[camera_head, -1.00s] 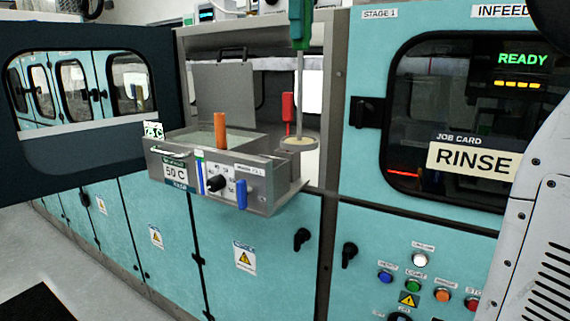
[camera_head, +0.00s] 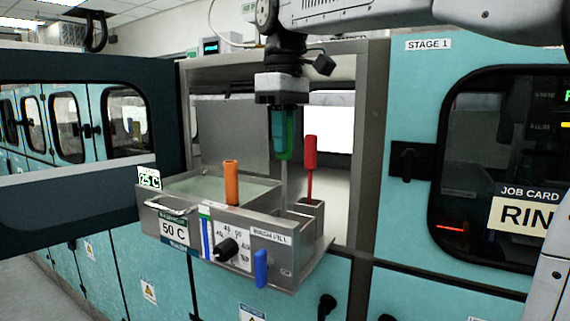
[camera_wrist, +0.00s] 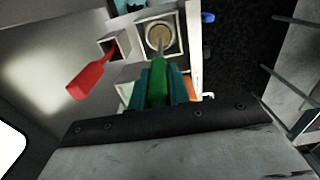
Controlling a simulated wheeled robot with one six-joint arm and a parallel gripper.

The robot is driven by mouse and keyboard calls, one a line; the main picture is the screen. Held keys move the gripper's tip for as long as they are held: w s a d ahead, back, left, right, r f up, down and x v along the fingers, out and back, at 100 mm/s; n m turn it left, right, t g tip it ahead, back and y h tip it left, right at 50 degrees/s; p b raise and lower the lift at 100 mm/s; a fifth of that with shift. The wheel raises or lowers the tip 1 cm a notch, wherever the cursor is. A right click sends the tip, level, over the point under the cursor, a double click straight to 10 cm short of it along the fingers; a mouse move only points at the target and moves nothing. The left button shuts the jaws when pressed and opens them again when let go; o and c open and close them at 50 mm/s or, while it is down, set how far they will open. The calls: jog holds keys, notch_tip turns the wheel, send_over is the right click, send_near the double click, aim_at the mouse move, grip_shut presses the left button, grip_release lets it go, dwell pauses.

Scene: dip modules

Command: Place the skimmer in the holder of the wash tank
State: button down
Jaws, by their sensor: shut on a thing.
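My gripper (camera_head: 283,140) has teal fingers shut on the green handle of the skimmer (camera_head: 284,178). The skimmer hangs upright, its thin shaft running down to the front square holder (camera_head: 296,221) at the right end of the wash tank (camera_head: 160,213). In the wrist view, the skimmer's round pale disc (camera_wrist: 160,37) appears within the square opening of the holder (camera_wrist: 178,50). In the head view the disc is hidden by the holder wall. I cannot tell whether it touches the bottom. The fingers (camera_wrist: 158,88) still grip the green handle.
A red-handled tool (camera_head: 310,158) stands in the neighbouring square socket, close to my gripper; it also shows in the wrist view (camera_wrist: 90,75). An orange handle (camera_head: 231,183) stands upright at the tank. The bay's grey right post (camera_head: 362,150) is nearby.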

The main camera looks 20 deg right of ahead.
aim_at(285, 158)
jog(key=shift+f, duration=2.2)
jog(key=c, duration=1.3)
grip_release()
notch_tip(285, 158, up, 12)
jog(key=shift+r, duration=0.1)
jog(key=s+d+f+m, duration=0.1)
jog(key=s+f+m, duration=0.1)
jog(key=s+f, duration=0.5)
jog(key=s+d+f+m+t, duration=0.1)
jog(key=s+f, duration=0.6)
jog(key=f, duration=0.7)
jog(key=s+d+f+m, duration=0.1)
jog(key=s+f+m, duration=0.3)
jog(key=s+f, duration=0.4)
notch_tip(285, 158, down, 3)
jog(key=shift+d+f, duration=0.1)
jog(key=shift+f, duration=0.05)
